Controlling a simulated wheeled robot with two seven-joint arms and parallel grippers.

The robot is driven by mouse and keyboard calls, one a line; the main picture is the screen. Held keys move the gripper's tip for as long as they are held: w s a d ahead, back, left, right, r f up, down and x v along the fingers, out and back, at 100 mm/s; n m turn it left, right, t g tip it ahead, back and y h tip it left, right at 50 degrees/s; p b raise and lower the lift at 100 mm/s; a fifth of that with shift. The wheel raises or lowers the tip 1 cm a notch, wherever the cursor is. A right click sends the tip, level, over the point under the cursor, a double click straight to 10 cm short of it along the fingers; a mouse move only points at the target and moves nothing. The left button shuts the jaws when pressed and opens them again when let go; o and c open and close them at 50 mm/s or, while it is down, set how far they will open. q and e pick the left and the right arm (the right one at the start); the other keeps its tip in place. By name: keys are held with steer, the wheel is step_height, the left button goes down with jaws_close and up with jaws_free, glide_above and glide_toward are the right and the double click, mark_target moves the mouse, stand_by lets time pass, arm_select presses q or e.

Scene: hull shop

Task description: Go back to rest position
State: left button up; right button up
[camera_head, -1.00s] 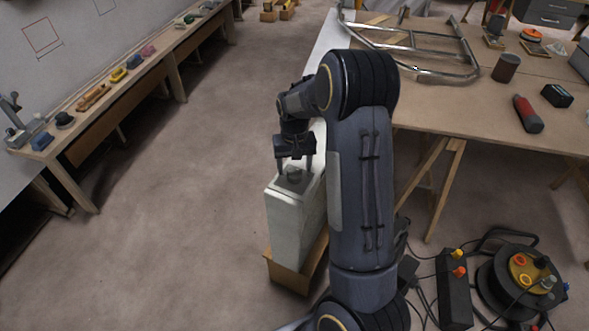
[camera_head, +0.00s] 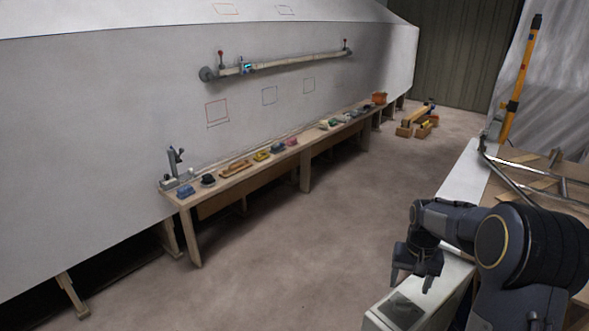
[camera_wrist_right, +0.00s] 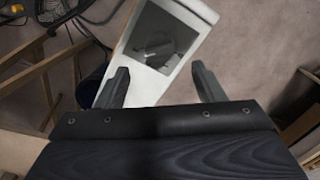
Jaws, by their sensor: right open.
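My right gripper (camera_head: 415,284) is at the lower right of the head view, pointing down. It is open and empty, above the top of a white box-like stand (camera_head: 378,318). In the right wrist view the two fingers (camera_wrist_right: 160,85) are spread apart, and the stand (camera_wrist_right: 196,14) lies beyond them. A dark square panel (camera_wrist_right: 155,45) with a grey round part is set in its top. My left gripper is not in view.
A long wooden bench (camera_head: 306,172) with several small tools and blocks runs along the pale hull wall (camera_head: 150,110). A table with a metal tube frame (camera_head: 520,180) stands at right. The floor (camera_head: 290,260) between is clear.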

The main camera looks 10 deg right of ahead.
steer(key=s+a+r+t+y+p, duration=0.1)
steer(key=s+a+r+t+y, duration=0.1)
steer(key=s+a+r, duration=0.5)
steer(key=s+a+r+n+t+y+p, duration=0.1)
steer(key=s+a+r+n, duration=0.1)
steer(key=s+a, duration=0.4)
steer(key=s+a+r+n+t+p, duration=0.2)
steer(key=s+a+r, duration=0.2)
steer(key=s, duration=0.7)
steer(key=shift+a+r+t+y, duration=0.2)
steer(key=shift+a+t+y, duration=0.15)
steer(key=shift+a, duration=0.85)
